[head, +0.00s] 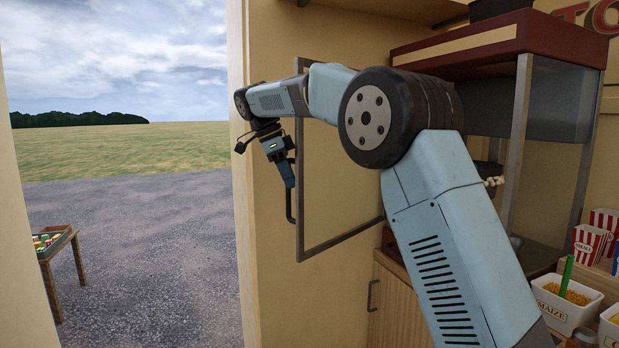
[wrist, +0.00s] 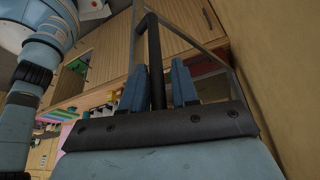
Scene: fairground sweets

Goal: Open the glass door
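The glass door (head: 299,240) stands swung out from the cabinet on the right, a clear pane in a thin grey frame. Its frame also shows in the wrist view (wrist: 205,66), right of the fingers. The dark bar handle (head: 290,212) is on the door's outer, free edge. My gripper (head: 288,180) points down at the handle from above. In the wrist view, the handle (wrist: 154,50) runs between the two blue fingers (wrist: 160,85), which are close together around it. A narrow gap seems to show on its right side; exact contact is hard to see.
The popcorn cabinet (head: 510,45) stands at the right, partly hidden by my arm. Striped boxes (head: 590,242) and a maize tub (head: 563,308) sit on the counter. A wall post (head: 240,200) is close left of my gripper. A small table (head: 58,242) stands outside.

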